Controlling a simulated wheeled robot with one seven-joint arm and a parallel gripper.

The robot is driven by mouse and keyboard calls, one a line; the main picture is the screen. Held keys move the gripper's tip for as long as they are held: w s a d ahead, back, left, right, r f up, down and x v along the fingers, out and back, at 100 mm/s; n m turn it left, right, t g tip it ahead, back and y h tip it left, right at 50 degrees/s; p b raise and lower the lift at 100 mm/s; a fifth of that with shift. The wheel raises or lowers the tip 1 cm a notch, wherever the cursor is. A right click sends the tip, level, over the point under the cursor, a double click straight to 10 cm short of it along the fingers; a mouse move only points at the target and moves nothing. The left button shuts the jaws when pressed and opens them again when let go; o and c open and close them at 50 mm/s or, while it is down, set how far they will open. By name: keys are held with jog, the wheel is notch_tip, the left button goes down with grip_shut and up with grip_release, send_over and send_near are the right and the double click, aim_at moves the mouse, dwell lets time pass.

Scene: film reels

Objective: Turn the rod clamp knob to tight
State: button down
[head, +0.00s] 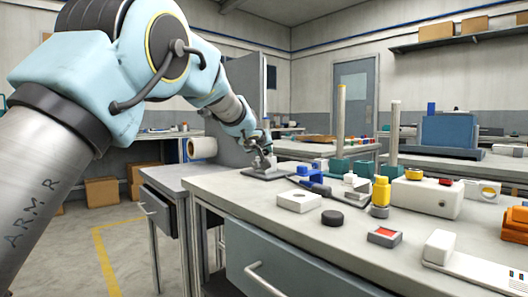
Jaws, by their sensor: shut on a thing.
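My gripper (265,150) is at the far left end of the long workbench, pointing down at a small grey fixture (268,174) with a flat dark base. It is shut on the top of this fixture, where the rod clamp knob appears to be. The knob is small in the picture and mostly hidden by the fingers, so its turn position cannot be read. My arm reaches in from the left and blocks part of the view behind it.
The long workbench (232,189) holds a blue-topped part (311,174), a white block (299,201), a black puck (332,218), a yellow-topped cylinder (381,191) and a white box with a yellow button (434,198). Two upright rods on teal bases stand behind. A lower side table (178,174) is left.

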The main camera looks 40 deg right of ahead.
dwell(0.5)
jog(key=m+b, duration=0.1)
jog(key=m+t+y+b, duration=0.2)
jog(key=m+b, duration=0.1)
jog(key=shift+s+d+f, duration=0.2)
jog(key=shift+s+d, duration=0.05)
jog(key=shift+s, duration=0.05)
jog(key=m+t+y+b, duration=0.1)
jog(key=m+b, duration=0.2)
jog(key=shift+d+r+t, duration=0.1)
jog(key=shift+t, duration=0.3)
jog(key=shift+m, duration=0.3)
jog(key=c, duration=0.6)
grip_release()
jog(key=shift+s+r, duration=0.1)
jog(key=shift+s, duration=0.05)
jog(key=b+v, duration=0.1)
jog(key=v, duration=0.9)
jog(key=shift+s, duration=0.3)
